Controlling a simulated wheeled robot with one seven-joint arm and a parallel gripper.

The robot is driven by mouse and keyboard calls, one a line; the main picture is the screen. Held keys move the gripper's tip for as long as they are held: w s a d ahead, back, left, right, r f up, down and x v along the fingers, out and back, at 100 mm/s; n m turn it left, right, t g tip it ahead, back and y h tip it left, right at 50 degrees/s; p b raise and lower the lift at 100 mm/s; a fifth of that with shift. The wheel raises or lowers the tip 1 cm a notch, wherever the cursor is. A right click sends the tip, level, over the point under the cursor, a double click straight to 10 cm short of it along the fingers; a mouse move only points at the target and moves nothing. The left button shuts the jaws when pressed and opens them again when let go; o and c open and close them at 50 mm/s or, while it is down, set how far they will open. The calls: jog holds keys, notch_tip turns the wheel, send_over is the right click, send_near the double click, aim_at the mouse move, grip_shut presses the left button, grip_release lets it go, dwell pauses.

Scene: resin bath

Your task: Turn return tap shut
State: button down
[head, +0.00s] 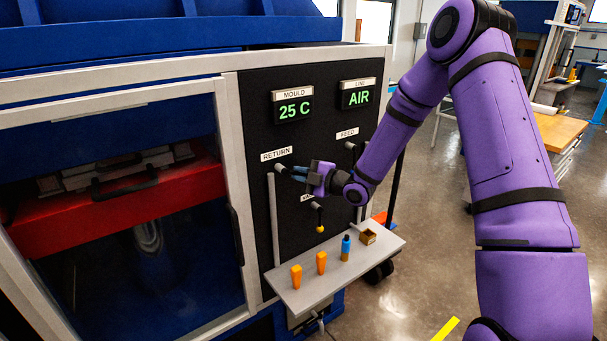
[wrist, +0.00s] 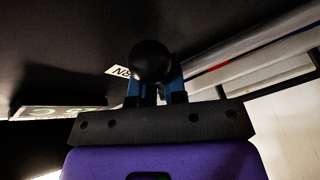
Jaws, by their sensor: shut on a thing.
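The return tap (head: 281,168) sits on the black panel under the RETURN label (head: 276,154), at the top of a grey vertical pipe (head: 273,215). Its black lever points right, toward my gripper (head: 298,172). In the wrist view, the round black knob (wrist: 152,60) of the lever lies between the blue fingers of my gripper (wrist: 155,88). My gripper is shut on this knob. The fingers hide much of the lever in the head view, and the knob hides most of the label in the wrist view.
Displays read 25 C and AIR.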

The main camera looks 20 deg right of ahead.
jog(key=f+m+t, duration=0.1)
jog(key=m, duration=0.1)
jog(key=a+m, duration=0.1)
jog(key=m, duration=0.1)
jog(key=f+m+t+y, duration=0.1)
jog(key=m, duration=0.1)
jog(key=shift+s+a+f+m+t, duration=0.3)
jog(key=shift+a+m, duration=0.05)
jog(key=shift+m, duration=0.05)
jog(key=m, duration=0.1)
jog(key=a+m+t, duration=0.1)
jog(key=m, duration=0.2)
jog(key=shift+s+a+f+t+h, duration=0.2)
jog(key=shift+s+f+t+h, duration=0.1)
jog(key=shift+f+t, duration=0.1)
jog(key=shift+s+a+m+t+h, duration=0.1)
jog(key=shift+a+m+t+h, duration=0.2)
jog(key=shift+m, duration=0.55)
jog(key=shift+s+a+m+t+h, duration=0.1)
jog(key=shift+a+m+t+h, duration=0.15)
jog(key=shift+m+t, duration=0.4)
jog(key=shift+a+m+t+h, duration=0.2)
jog(key=shift+m+h, duration=0.15)
jog(key=shift+m, duration=0.65)
jog(key=c, duration=1.2)
grip_release()
jog(key=v, duration=1)
jog(key=shift+s+f, duration=0.2)
jog(key=shift+s, duration=0.15)
jog(key=shift+d, duration=0.15)
